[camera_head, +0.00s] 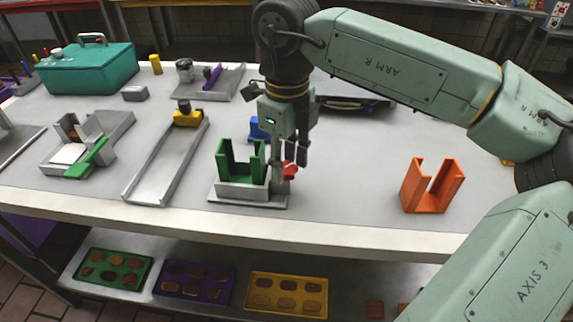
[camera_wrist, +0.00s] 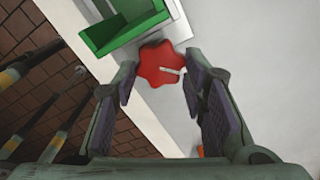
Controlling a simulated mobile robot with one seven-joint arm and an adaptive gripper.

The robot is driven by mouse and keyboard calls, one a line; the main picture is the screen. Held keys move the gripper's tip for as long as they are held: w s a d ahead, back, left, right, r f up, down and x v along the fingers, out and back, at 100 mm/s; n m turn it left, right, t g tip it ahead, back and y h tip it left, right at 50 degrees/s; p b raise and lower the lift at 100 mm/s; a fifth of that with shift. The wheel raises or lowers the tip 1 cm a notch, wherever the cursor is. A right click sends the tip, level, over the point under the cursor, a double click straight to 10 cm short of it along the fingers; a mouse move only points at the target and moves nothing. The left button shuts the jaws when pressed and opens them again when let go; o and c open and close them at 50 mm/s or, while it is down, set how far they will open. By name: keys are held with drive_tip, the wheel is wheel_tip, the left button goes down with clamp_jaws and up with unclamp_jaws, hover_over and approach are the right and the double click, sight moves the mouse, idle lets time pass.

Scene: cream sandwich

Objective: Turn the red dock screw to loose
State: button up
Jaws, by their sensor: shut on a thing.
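The red dock screw (camera_head: 290,169) is a lobed knob on the right side of a grey dock (camera_head: 240,190) that holds a green U-shaped holder (camera_head: 229,165). My gripper (camera_head: 289,166) points down at the screw from above. In the wrist view the red screw (camera_wrist: 160,64) sits between the two fingertips of my gripper (camera_wrist: 159,80), which are closed in around it. A small pale pointer line shows on the screw, directed to the right. In the head view my fingers partly hide the screw.
An orange U-shaped holder (camera_head: 432,186) stands to the right. A blue part (camera_head: 259,129) stands behind the dock. A grey channel with a yellow block (camera_head: 188,117) lies to the left. The bench front edge (camera_head: 230,222) is close before the dock.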

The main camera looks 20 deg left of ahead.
sight(287, 168)
drive_tip(key=n+b, duration=0.1)
drive_tip(key=n, duration=0.4)
drive_tip(key=shift+w+n, duration=0.15)
drive_tip(key=shift+n, duration=0.15)
idle(0.4)
drive_tip(key=o, duration=0.9)
drive_tip(key=shift+c, duration=0.2)
drive_tip(key=shift+r, duration=0.1)
wheel_tip(287, 168, up, 12)
